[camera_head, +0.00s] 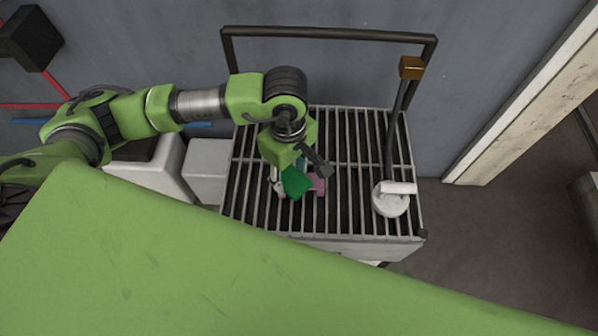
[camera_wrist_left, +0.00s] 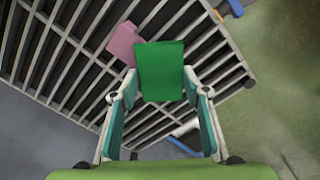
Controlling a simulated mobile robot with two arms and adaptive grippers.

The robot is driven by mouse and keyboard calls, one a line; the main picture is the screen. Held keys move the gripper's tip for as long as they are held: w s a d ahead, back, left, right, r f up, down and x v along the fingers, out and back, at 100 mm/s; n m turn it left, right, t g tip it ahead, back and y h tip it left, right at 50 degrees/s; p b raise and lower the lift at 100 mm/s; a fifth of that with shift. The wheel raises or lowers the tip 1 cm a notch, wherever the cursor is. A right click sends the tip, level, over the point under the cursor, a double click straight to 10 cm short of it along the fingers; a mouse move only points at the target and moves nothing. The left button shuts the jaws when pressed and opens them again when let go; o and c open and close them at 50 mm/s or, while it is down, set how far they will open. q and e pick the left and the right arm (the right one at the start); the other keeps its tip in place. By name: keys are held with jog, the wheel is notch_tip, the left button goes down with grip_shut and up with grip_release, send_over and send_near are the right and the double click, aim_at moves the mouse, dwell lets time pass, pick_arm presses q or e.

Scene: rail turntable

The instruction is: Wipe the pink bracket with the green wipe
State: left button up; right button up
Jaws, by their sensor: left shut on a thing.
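The green wipe (camera_head: 296,182) is held in my left gripper (camera_head: 289,178), over the slatted rack. In the left wrist view the wipe (camera_wrist_left: 160,72) shows as a flat green rectangle between the fingers of my left gripper (camera_wrist_left: 160,95). The pink bracket (camera_head: 318,185) lies on the rack just right of the wipe and is partly hidden by it. In the left wrist view the pink bracket (camera_wrist_left: 124,44) shows beyond the wipe, to its upper left. I cannot tell whether the wipe touches the bracket. My right gripper is not in view.
The slatted metal rack (camera_head: 352,215) has a dark rail frame (camera_head: 330,32) at its back. On its right stands a dark lever (camera_head: 393,125) with an orange-brown block on top and a round white base (camera_head: 390,204). White boxes (camera_head: 207,160) stand left of the rack.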

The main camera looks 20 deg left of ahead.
aim_at(306, 178)
pick_arm(q)
jog(key=shift+w+d+f+b, duration=0.1)
jog(key=shift+w+d+b, duration=0.15)
jog(key=shift+d, duration=0.3)
jog(key=shift+w+d+f+b, duration=0.15)
jog(key=shift+d+b, duration=0.15)
jog(key=shift+d, duration=0.25)
jog(key=shift+w+d+r+b, duration=0.1)
jog(key=shift+w+d+b, duration=0.15)
jog(key=shift+d, duration=0.3)
jog(key=shift+w+d, duration=0.15)
jog(key=shift+d, duration=0.5)
notch_tip(306, 178, up, 8)
jog(key=p, duration=0.3)
